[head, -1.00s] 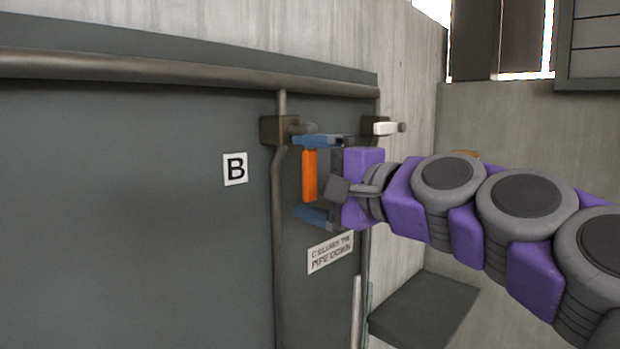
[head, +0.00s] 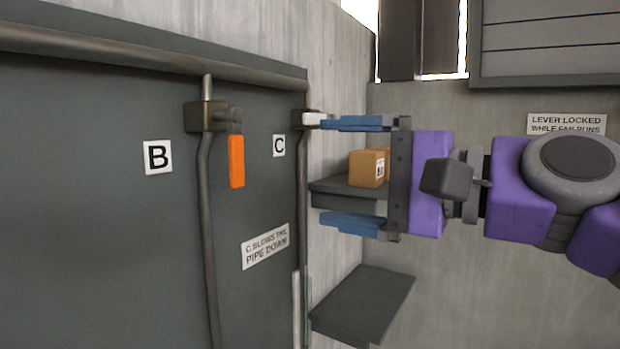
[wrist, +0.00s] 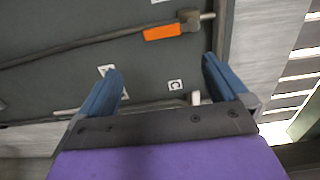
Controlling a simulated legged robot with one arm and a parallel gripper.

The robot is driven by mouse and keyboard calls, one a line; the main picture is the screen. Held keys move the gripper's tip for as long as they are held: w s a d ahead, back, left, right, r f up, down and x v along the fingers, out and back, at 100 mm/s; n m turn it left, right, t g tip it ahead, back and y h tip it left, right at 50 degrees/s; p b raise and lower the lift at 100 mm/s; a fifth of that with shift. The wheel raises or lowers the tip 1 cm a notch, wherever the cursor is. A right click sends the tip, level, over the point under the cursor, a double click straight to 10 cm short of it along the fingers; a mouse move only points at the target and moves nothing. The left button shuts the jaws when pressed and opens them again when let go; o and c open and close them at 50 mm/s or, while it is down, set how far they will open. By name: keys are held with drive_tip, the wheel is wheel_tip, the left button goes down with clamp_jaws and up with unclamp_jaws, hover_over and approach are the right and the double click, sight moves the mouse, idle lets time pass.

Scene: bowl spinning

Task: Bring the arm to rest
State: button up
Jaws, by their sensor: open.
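My gripper (head: 350,174) is open and empty in the head view, its two blue fingers wide apart and pointing left. In the picture its upper fingertip overlaps the white lever (head: 313,119) by the C label; I cannot tell whether they touch. The orange lever handle (head: 236,161) hangs down from the valve block between labels B and C, left of my gripper and apart from it. In the wrist view the blue fingers (wrist: 160,88) are spread, with the white lever (wrist: 196,98) between them and the orange handle (wrist: 163,33) beyond.
A dark panel (head: 90,240) with pipes fills the left. A cardboard box (head: 366,168) sits on a grey shelf (head: 335,188) behind the gripper, with a lower shelf (head: 365,300) beneath. A sign (head: 566,124) reads "lever locked while fan runs".

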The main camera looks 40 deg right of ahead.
drive_tip(key=shift+s+d, duration=0.25)
drive_tip(key=shift+s, duration=0.2)
drive_tip(key=shift+a+f, duration=0.1)
drive_tip(key=w+a+f+n+g+b, duration=0.2)
drive_tip(key=a+f+n+g+b, duration=0.3)
drive_tip(key=f, duration=0.8)
drive_tip(key=w+a+f+g+h+b, duration=0.1)
drive_tip(key=w+a+f+g+b, duration=0.15)
drive_tip(key=a+f, duration=0.75)
drive_tip(key=w+a+f+n+g+b, duration=0.1)
drive_tip(key=a+f+n+g+b, duration=0.3)
drive_tip(key=f, duration=1.3)
drive_tip(key=s+d+f+n+g+h+b, duration=0.1)
drive_tip(key=s+f+g+b, duration=0.1)
drive_tip(key=f, duration=0.8)
drive_tip(key=s+d+f+n+g+h+b, duration=0.2)
drive_tip(key=s+f+g+b, duration=0.1)
drive_tip(key=s+f, duration=0.4)
drive_tip(key=s+d+f+n+g+h+b, duration=0.1)
drive_tip(key=s+f+b, duration=0.4)
drive_tip(key=f, duration=0.8)
drive_tip(key=shift+s+d+f+n+g+h, duration=0.25)
drive_tip(key=shift+f+n+g+h, duration=0.1)
drive_tip(key=shift+n+g+h, duration=0.3)
